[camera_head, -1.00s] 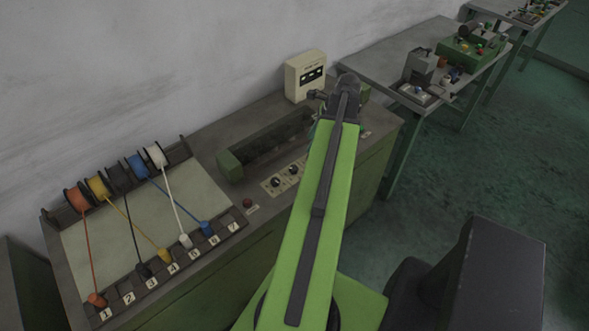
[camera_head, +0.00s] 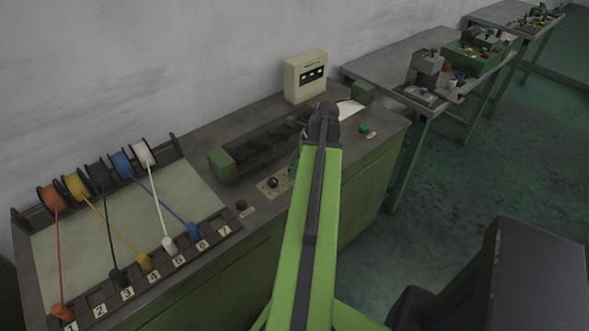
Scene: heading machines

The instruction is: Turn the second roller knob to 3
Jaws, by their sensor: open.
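A pale knob panel (camera_head: 270,188) lies on the front of the grey bench, beside a long dark roller trough (camera_head: 262,148). One dark round knob (camera_head: 273,183) shows on it. The rest of the panel to the right, with any other roller knob, is hidden behind my green arm. Knob numbers are too small to read. My gripper (camera_head: 297,121) is at the far end of the arm, above the trough's right part and beyond the knobs, not touching a knob. It is small and dark; its fingers are hard to make out, and it holds nothing visible.
Coloured spools with wires to numbered slots (camera_head: 127,293) fill the bench's left side. A red button (camera_head: 241,205) is left of the panel and a green button (camera_head: 363,128) right of my arm. A cream meter box (camera_head: 306,77) stands behind. Other tables are at right.

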